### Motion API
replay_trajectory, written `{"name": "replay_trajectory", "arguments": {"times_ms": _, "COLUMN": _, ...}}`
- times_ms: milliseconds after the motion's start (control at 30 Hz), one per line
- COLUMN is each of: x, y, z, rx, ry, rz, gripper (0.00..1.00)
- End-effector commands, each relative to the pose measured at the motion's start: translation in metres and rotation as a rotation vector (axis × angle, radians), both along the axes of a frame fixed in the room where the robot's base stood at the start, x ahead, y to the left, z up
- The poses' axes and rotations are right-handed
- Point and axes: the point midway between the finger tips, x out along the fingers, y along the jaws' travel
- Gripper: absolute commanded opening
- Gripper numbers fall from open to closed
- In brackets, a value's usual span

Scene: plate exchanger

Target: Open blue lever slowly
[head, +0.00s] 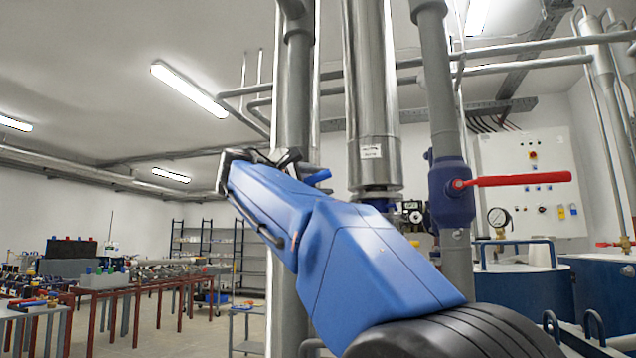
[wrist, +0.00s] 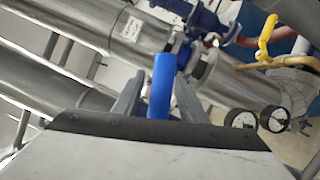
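The blue lever (wrist: 161,88) shows in the wrist view as an upright blue handle. It lies between the two grey fingers of my gripper (wrist: 160,98). The fingers are apart, one on each side of it, with a small gap at the left; contact at the right cannot be told. In the head view, a short piece of the blue lever (head: 318,177) sticks out just right of my gripper (head: 284,160), beside the steel pipe. The rest of the lever is hidden behind my blue arm. The lever's valve body (wrist: 200,20) shows beyond it in the wrist view.
A dark blue valve with a red lever (head: 520,179) is on the grey pipe to the right. A steel column (head: 372,90) hangs close behind my arm. A pressure gauge (head: 497,217) and blue tanks stand right. Tables (head: 130,290) stand far left, with open floor between.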

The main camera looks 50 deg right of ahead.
Motion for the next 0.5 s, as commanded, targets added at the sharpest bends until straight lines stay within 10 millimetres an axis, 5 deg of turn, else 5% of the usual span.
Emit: {"name": "replay_trajectory", "arguments": {"times_ms": 500, "x": 0.000, "y": 0.042, "z": -0.005, "rx": 0.000, "ry": 0.000, "rz": 0.004, "gripper": 0.38}}
